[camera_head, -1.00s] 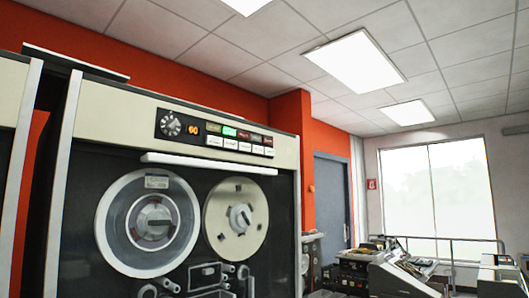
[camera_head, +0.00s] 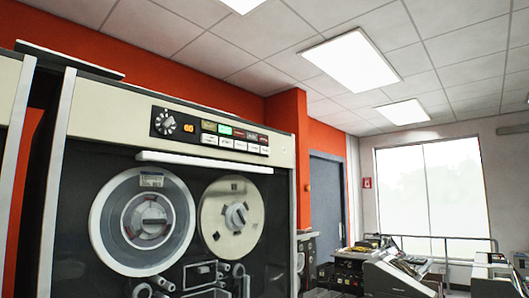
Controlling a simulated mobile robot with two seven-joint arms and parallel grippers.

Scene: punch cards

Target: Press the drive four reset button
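A tape drive (camera_head: 110,112) with a cream top panel fills the left side of the head view. Its control strip carries a round dial (camera_head: 164,122), an orange lit display (camera_head: 188,128) that seems to read 60, a row of coloured indicators with one lit green (camera_head: 225,130), and a row of white buttons (camera_head: 225,142) beneath them. The button labels are too small to read, so I cannot tell which is the reset button or whether this is drive four. Neither of my grippers is in view.
A white bar (camera_head: 203,162) runs below the control strip, above two tape reels (camera_head: 141,221). Part of another cabinet (camera_head: 8,110) stands at the left edge. A blue-grey door (camera_head: 328,207), several machines (camera_head: 385,272) and a bright window (camera_head: 432,190) lie to the right.

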